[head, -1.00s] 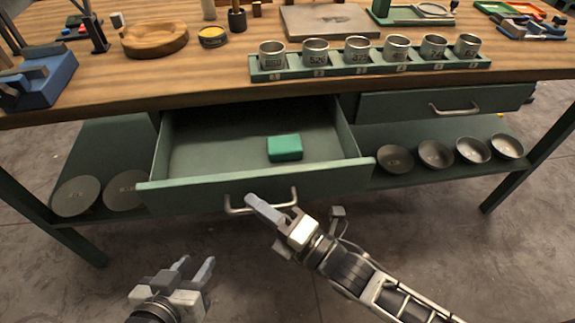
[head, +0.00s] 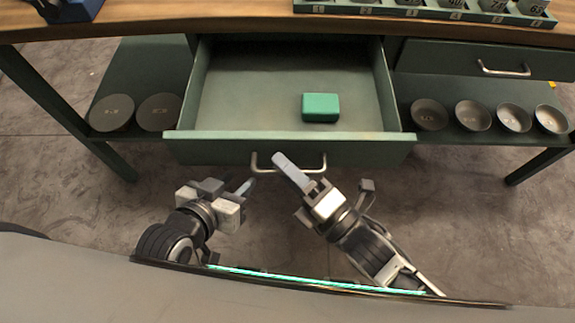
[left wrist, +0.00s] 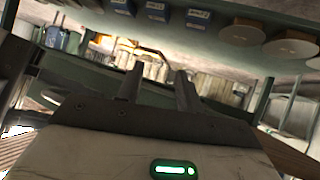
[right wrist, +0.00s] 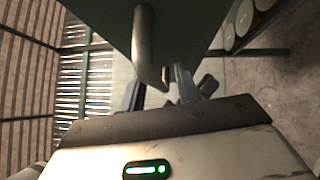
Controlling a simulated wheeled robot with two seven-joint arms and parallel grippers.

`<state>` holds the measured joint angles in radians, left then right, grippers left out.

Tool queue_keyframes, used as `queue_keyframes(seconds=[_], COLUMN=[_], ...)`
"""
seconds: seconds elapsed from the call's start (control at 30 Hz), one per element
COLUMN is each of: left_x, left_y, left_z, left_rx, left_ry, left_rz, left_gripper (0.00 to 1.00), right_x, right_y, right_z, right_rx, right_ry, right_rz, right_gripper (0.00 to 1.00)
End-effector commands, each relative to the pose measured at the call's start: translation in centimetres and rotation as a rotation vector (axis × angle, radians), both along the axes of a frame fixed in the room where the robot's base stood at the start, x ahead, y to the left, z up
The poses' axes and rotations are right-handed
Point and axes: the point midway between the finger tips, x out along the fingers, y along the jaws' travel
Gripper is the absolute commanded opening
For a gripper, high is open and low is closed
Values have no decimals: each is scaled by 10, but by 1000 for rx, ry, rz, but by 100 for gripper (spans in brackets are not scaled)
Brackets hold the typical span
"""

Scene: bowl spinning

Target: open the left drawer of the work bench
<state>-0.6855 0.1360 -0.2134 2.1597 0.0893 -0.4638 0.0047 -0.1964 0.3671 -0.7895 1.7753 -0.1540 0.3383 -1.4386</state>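The left drawer (head: 205,152) of the work bench stands pulled well out, its inside open to view. A green block (head: 320,107) lies in it, right of the middle. The drawer's metal handle (head: 257,163) is on its front, and shows close up in the right wrist view (right wrist: 144,40). My right gripper (head: 284,163) is at the handle, its fingers apart; the handle's lower end shows between them in the right wrist view. I cannot tell whether they touch it. My left gripper (head: 243,188) is open and empty, in front of and below the drawer.
The right drawer (head: 450,58) is shut. Several bowls (head: 473,115) sit on the lower shelf at the right, and two round discs (head: 112,112) at the left. A rack of numbered cups (head: 420,12) stands on the bench top (head: 200,20).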

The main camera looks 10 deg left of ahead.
Motion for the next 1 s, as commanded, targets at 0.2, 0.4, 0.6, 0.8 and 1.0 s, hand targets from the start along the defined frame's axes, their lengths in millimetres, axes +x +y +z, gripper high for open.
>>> queue_keyframes(seconds=[0.2, 0.4, 0.6, 0.8, 1.0], left_x=[-1, -1, -2, -2, -2], left_y=[0, 0, 0, 0, -1], left_z=[-1, -1, -2, -4, -6], left_rx=[0, 0, 0, -2, -9], left_ry=[2, 4, 6, 6, 2], left_rz=[-1, -1, -1, -1, 0], left_gripper=[36, 36, 36, 36, 36], right_x=[0, 0, -4, -27, -58], right_y=[0, 0, -6, -35, -74], right_z=[0, 0, -2, -9, -15], right_rx=[-1, 0, -1, -4, -5], right_ry=[1, 0, 2, 6, 6], right_rz=[0, -1, 0, -1, 0], right_gripper=[33, 33, 33, 33, 33])
